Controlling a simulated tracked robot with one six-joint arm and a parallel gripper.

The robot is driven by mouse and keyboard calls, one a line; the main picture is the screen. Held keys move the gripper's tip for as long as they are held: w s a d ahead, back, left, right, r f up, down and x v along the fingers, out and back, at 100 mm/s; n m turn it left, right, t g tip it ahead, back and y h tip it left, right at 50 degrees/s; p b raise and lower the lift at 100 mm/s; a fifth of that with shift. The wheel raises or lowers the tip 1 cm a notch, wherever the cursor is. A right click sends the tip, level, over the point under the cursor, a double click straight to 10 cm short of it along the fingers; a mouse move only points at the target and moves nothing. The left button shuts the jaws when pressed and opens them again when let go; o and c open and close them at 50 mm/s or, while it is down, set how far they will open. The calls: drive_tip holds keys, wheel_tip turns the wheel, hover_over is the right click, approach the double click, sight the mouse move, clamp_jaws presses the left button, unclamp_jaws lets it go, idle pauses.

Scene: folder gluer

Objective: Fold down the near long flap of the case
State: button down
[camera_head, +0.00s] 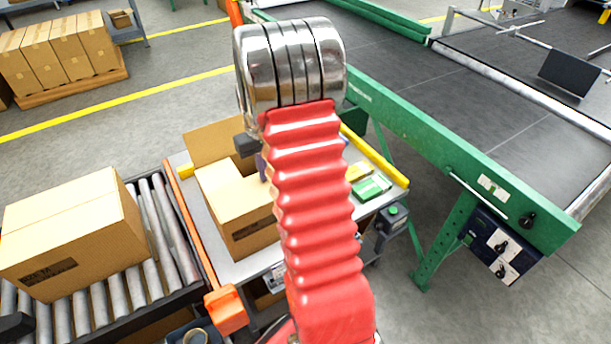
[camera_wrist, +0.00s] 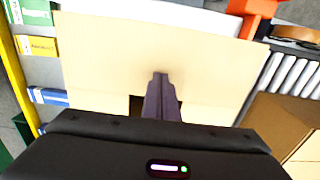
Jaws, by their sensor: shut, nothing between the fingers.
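The case (camera_head: 254,240) stands on the grey table, left of my red arm. A cardboard flap stands up at its far side (camera_head: 215,142). A broad cardboard panel, seemingly the near long flap (camera_head: 232,188), lies level or nearly level over the top. The panel fills the middle of the wrist view (camera_wrist: 105,60). My gripper (camera_wrist: 160,76) is shut and empty, with its dark fingertips over the panel, at or very close to its surface; contact is unclear. A dark patch shows beside the fingers. In the head view my arm hides the case's right part and most of the gripper.
A closed carton (camera_head: 75,225) sits on the roller conveyor (camera_head: 170,235) at left. An orange clamp-like part (camera_head: 226,310) is at the table's front left corner. Small green and yellow packs (camera_head: 370,187) lie right of the case. A green-framed belt conveyor (camera_head: 440,130) runs behind at right.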

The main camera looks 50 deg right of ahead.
wheel_tip(320, 180, up, 9)
idle(1.2)
idle(1.5)
